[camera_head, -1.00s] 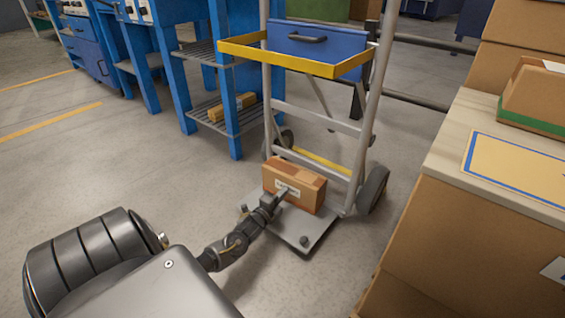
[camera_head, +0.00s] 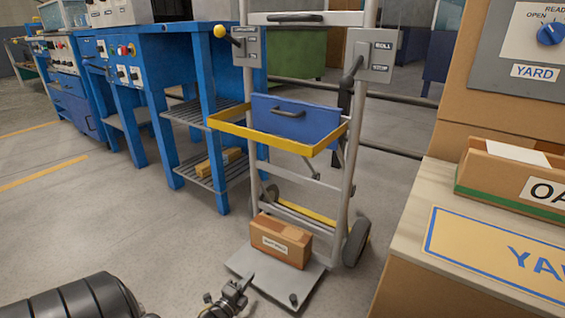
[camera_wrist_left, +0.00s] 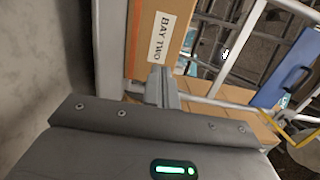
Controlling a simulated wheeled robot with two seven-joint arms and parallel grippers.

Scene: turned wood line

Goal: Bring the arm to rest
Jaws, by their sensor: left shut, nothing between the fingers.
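My left gripper (camera_head: 244,285) is low in the head view, shut and empty, just in front of a hand truck's plate. A brown cardboard box (camera_head: 280,241) with a white label sits on the plate (camera_head: 310,279), against the truck's frame. The gripper is apart from the box in the head view. In the left wrist view the shut fingers (camera_wrist_left: 162,85) point toward the box (camera_wrist_left: 143,40), whose label reads "BAY TWO". My right gripper is not in view.
The hand truck (camera_head: 345,190) carries a yellow-rimmed tray with a blue drawer front. A cardboard-sided counter (camera_head: 430,285) stands at the right. Floor at the left is clear.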

